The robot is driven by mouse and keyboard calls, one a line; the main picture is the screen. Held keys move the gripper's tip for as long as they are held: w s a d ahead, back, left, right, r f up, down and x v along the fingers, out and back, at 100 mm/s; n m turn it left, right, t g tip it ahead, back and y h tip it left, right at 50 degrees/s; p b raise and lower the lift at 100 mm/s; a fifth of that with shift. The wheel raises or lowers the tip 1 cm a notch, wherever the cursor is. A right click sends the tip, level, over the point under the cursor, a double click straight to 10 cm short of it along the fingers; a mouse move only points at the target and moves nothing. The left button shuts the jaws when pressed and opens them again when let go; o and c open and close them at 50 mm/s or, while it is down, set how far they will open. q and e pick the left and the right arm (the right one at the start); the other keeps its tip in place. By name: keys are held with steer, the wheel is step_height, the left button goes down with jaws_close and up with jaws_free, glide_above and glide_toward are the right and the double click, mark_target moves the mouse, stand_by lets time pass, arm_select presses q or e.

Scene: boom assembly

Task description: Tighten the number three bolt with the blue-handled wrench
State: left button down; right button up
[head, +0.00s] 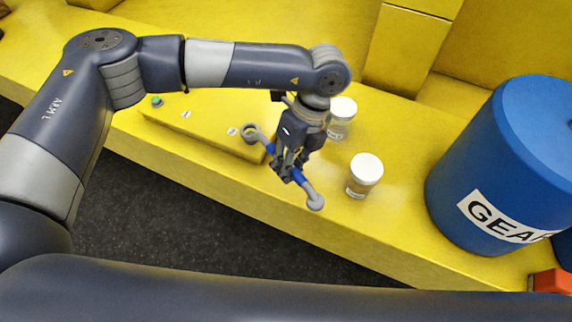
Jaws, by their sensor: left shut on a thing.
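My left gripper (288,173) is shut on the blue-handled wrench (300,181) around its blue middle. The wrench has grey ends; its ring end (250,132) points to the upper left and its other end (315,202) to the lower right. It is held above the yellow ledge, near its front edge. A raised yellow block (200,125) on the ledge has a green knob or bolt (157,101) at its left end and small white labels. I cannot read the labels or tell which bolt is number three. My right gripper is not in view.
Two white-lidded jars stand on the ledge, one (365,172) right of the wrench, the other (341,115) behind the gripper. A large blue barrel (520,150) marked "GEA" stands at the right, with an orange object (552,281) near it. Dark floor (200,220) lies in front.

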arm_select(q)
steer(key=shift+f+b, duration=0.6)
steer(key=shift+f, duration=0.25)
stand_by(0.4)
steer(key=shift+s+a+m+b, duration=0.3)
steer(key=shift+a+m, duration=0.05)
steer(key=shift+m, duration=0.05)
steer(key=shift+s+a+m, duration=0.25)
steer(key=shift+a+m, duration=0.05)
steer(key=shift+a, duration=0.05)
steer(key=shift+a+b, duration=0.1)
steer(key=shift+b, duration=0.3)
steer(key=shift+s+a+m+t, duration=0.2)
steer(key=shift+a+m+t, duration=0.1)
steer(key=shift+m, duration=0.1)
stand_by(0.4)
